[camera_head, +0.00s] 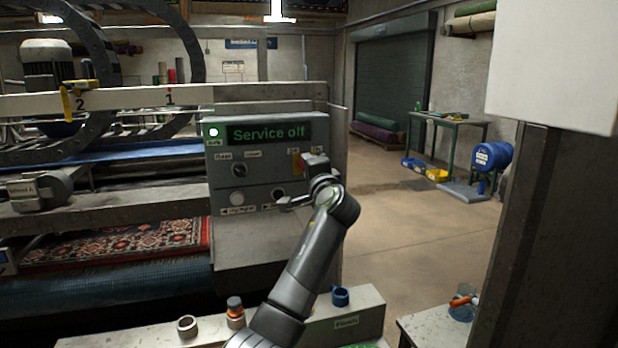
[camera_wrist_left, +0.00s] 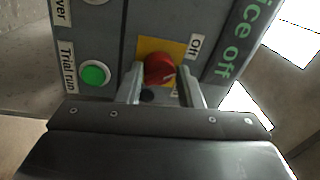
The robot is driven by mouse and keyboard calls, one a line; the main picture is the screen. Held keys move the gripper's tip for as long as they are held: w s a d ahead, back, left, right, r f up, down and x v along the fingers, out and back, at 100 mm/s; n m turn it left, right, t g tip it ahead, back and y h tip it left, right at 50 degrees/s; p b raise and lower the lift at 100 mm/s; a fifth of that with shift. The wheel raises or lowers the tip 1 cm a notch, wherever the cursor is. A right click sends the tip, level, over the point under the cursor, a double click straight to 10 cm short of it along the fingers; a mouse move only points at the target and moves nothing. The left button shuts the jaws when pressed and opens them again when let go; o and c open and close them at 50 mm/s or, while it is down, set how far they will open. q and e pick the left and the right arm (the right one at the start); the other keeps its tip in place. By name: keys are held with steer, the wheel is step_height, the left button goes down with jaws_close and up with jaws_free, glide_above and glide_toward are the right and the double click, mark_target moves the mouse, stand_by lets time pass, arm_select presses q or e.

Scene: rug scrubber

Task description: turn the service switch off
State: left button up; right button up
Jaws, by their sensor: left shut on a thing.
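The service switch is a red knob (camera_wrist_left: 158,67) on a yellow plate (camera_wrist_left: 150,45) on the grey control panel (camera_head: 228,158). In the left wrist view my left gripper (camera_wrist_left: 163,84) has one finger on each side of the knob and is shut on it. An "Off" label (camera_wrist_left: 194,46) is beside the plate. The lit display (camera_head: 265,134) above reads "Service off" in green. In the head view my left arm reaches up to the panel and its wrist hides most of the knob. My right gripper is not in view.
A green "Trial run" button (camera_wrist_left: 95,74) is close to the left finger. Other panel knobs (camera_head: 239,170) lie left of my arm. A ledge in front carries a grey ring (camera_head: 187,326) and a blue cup (camera_head: 340,296). The floor (camera_head: 420,225) to the right is open.

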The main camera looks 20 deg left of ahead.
arm_select(q)
steer(key=shift+f+n+b, duration=0.25)
steer(key=shift+n+b, duration=0.05)
steer(key=shift+n, duration=0.3)
steer(key=o, duration=0.9)
steer(key=shift+r, duration=0.15)
steer(key=shift+o, duration=0.2)
steer(key=b+v, duration=0.4)
steer(key=v, duration=1.3)
steer(key=shift+d, duration=0.2)
steer(key=shift+s, duration=0.1)
